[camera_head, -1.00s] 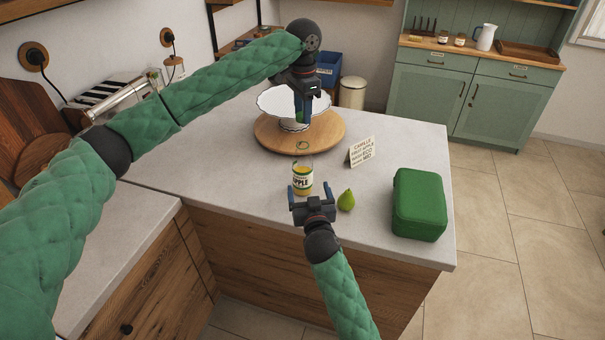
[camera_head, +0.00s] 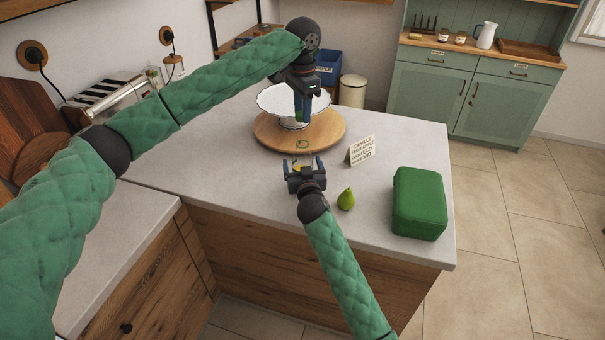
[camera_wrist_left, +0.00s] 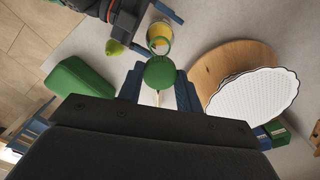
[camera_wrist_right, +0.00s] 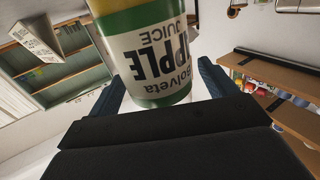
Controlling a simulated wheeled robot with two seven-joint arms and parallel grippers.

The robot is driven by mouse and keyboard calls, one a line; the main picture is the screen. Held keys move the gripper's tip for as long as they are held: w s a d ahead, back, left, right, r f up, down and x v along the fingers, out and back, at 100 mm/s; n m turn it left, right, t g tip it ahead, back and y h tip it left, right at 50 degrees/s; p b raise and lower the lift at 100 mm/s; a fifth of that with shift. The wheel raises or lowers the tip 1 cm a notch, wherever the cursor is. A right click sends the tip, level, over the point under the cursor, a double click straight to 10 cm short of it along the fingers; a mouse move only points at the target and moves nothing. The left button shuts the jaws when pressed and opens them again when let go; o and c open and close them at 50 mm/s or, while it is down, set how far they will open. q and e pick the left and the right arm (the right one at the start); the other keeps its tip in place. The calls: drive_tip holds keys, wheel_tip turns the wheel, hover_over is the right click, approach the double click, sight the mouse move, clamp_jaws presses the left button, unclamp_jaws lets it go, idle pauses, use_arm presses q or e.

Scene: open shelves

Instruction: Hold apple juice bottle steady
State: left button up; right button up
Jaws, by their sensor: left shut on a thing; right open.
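The apple juice bottle (camera_wrist_right: 150,52), with a white and green label and yellow juice, stands on the counter. In the head view, my right gripper hides most of it; juice also shows in the left wrist view (camera_wrist_left: 158,34). My right gripper (camera_head: 303,163) is open, its fingers on either side of the bottle; contact cannot be told. My left gripper (camera_head: 302,119) is above and beyond the bottle, shut on a green round lid-like thing (camera_wrist_left: 160,73). A thin green ring (camera_head: 302,144) shows above the bottle.
A green pear (camera_head: 346,199) stands just right of my right gripper, with a green box (camera_head: 419,204) farther right. A small sign (camera_head: 360,151) stands behind the pear. A round wooden board (camera_head: 333,131) carries a white cake stand (camera_head: 267,101).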

drive_tip(key=shift+w, duration=0.2)
drive_tip(key=c, duration=1.4)
use_arm(q)
hover_over(302, 139)
drive_tip(key=shift+s+f, duration=0.1)
drive_tip(key=shift+f, duration=2.35)
use_arm(e)
drive_tip(key=shift+c, duration=0.2)
use_arm(q)
drive_tip(key=shift+f, duration=0.15)
drive_tip(key=shift+f, duration=0.75)
drive_tip(key=shift+f, duration=0.55)
